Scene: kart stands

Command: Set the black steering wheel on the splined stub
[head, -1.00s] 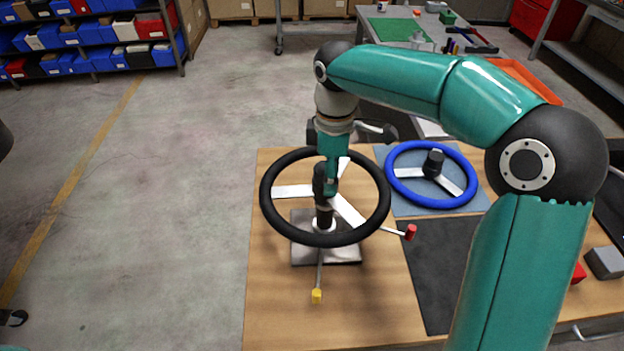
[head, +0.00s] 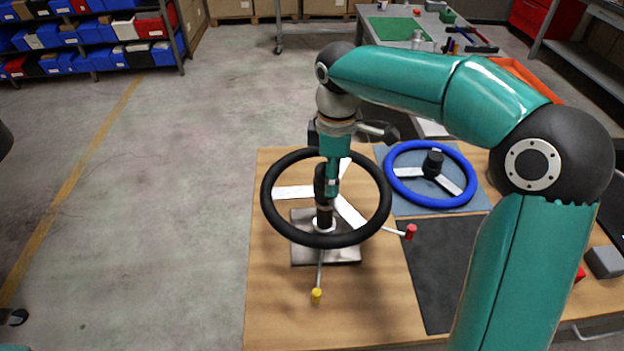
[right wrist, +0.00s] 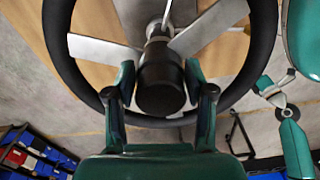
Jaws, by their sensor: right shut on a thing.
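The black steering wheel (head: 273,220) has a black rim and silver spokes. In the head view it is over a stand with a square metal base plate (head: 345,254) and two levers, one yellow-tipped and one red-tipped. My right gripper (head: 326,195) comes down from above and is shut on the wheel's black hub. In the right wrist view the fingers of the gripper (right wrist: 160,85) close on both sides of the hub, with the rim (right wrist: 262,50) around it. The splined stub is hidden under the hub, so I cannot tell whether the wheel touches it.
A blue steering wheel (head: 390,185) lies on a blue-grey mat (head: 410,208) at the back right of the wooden table (head: 280,310). A dark mat (head: 437,270) lies in front of it. A grey block (head: 604,262) is at the right. The table's front left is clear.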

